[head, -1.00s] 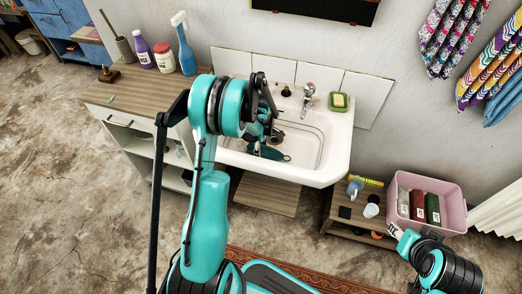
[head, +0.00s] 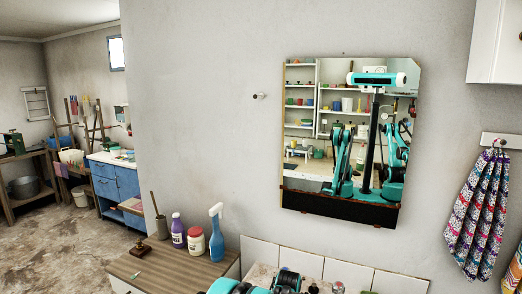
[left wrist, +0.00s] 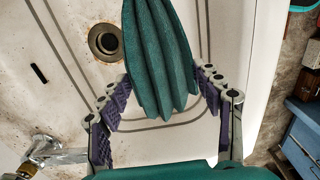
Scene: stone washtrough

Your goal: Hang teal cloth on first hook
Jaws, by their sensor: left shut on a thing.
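The teal cloth (left wrist: 158,62) hangs in pleated folds from my left gripper (left wrist: 165,80) in the left wrist view. The jaws are shut on it, one finger at each side, above the white basin. In the head view only a bit of my left arm shows at the bottom edge; the gripper and teal cloth are out of sight there. A hook rail (head: 508,140) is on the wall at the far right, with a patterned cloth (head: 479,205) hanging from its visible hook. My right gripper is not directly in view.
A mirror (head: 300,150) hangs at centre and reflects my body. A small peg (head: 259,96) sticks out left of it. Bottles, including a blue spray bottle (head: 217,240), stand on the wooden counter (head: 165,268). A tap (left wrist: 50,150) and drain (left wrist: 105,42) show in the basin.

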